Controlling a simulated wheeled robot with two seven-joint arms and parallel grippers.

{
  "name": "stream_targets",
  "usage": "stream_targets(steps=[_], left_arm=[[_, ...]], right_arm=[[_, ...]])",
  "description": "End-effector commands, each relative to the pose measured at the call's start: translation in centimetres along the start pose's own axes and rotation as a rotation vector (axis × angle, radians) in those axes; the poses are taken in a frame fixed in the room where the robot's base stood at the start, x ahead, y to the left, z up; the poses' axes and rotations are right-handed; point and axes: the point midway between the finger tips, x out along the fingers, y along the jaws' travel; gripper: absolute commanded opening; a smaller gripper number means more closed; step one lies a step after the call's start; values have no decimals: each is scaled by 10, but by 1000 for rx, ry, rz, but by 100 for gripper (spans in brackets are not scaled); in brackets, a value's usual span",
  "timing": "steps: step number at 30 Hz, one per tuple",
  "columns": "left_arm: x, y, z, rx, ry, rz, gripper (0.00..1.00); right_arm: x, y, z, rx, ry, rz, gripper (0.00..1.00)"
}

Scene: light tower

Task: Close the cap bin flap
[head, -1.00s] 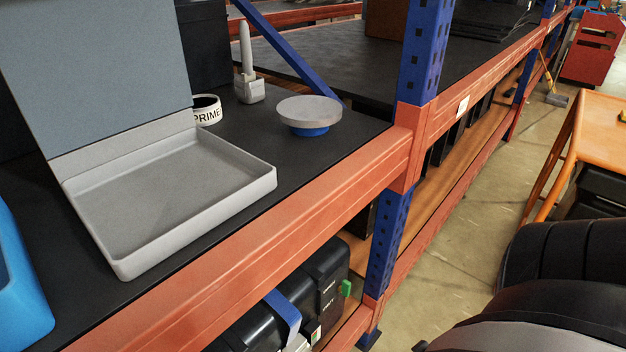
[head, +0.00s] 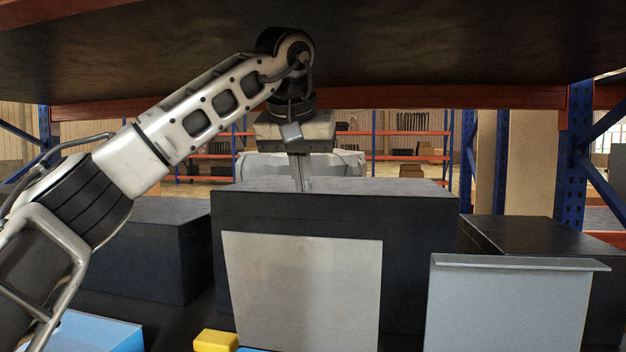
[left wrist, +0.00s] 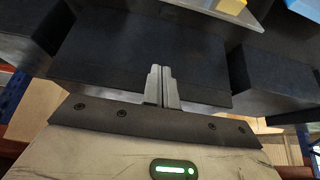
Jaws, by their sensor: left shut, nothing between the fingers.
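My left gripper (head: 303,187) points down with shut, empty fingers, behind and above the middle panel, over the large dark box. In the left wrist view, its fingers (left wrist: 160,72) show against the dark box, apart from a pale panel (left wrist: 208,8) at the top. My right gripper is not in view.
The large dark box (head: 420,235) stands behind the middle panel, with dark boxes at left (head: 150,240) and right (head: 545,237). A yellow block (head: 215,341) and a blue bin (head: 95,333) are low at left. A shelf (head: 400,50) hangs overhead.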

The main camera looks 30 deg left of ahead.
Motion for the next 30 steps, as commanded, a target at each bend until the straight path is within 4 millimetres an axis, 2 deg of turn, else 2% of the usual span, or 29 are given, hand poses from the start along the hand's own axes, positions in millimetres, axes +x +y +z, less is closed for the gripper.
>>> stream_targets(steps=[13, 21, 30], left_arm=[[93, 0, 0, 0, -4, -1, 0], [78, 0, 30, 2, 2, 2, 0], [76, 0, 38, 0, 2, 1, 0]], right_arm=[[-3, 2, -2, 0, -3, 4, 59], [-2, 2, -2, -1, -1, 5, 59], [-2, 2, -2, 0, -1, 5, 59]])
